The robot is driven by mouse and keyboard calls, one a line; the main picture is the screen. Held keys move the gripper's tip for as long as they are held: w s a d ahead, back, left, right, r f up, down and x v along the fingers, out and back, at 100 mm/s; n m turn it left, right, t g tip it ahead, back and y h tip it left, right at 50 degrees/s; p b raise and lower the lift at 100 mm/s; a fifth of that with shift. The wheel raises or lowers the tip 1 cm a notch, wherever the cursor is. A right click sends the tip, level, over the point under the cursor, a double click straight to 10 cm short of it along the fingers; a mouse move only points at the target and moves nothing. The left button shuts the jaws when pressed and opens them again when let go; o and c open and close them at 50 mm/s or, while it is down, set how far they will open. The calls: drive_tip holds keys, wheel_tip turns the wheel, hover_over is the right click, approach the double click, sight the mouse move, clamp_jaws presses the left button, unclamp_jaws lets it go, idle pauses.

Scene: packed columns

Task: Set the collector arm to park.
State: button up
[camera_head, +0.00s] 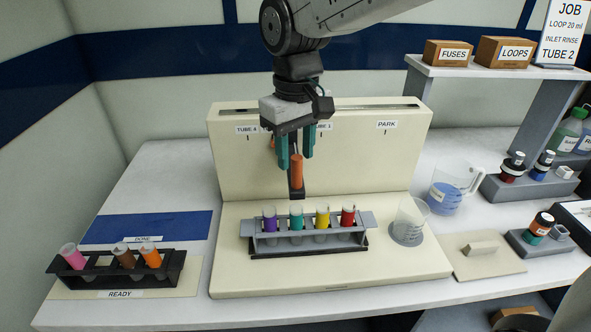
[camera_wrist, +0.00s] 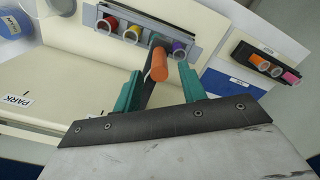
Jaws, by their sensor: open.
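The cream collector unit (camera_head: 225,160) has a slotted back panel with tube labels on the left and a PARK label (camera_head: 387,125) on the right. Its dark collector arm (camera_head: 297,192) with an orange handle (camera_head: 296,172) stands left of centre, near the teal-topped tube, well left of PARK. The handle also shows in the wrist view (camera_wrist: 160,66). My gripper (camera_head: 295,160) has its teal fingers open, one on each side of the handle's upper part, with gaps visible in the wrist view. The gripper partly hides the labels behind it.
In front of the panel, a grey rack (camera_head: 262,242) holds purple, teal, yellow and red tubes. A clear beaker (camera_head: 409,222) stands right of it. A shelf with boxes (camera_head: 503,52) stands at right.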

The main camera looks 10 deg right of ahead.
sight(296, 171)
wheel_tip(296, 171, down, 5)
drive_tip(key=shift+r, duration=0.1)
drive_tip(key=shift+c, duration=0.2)
clamp_jaws()
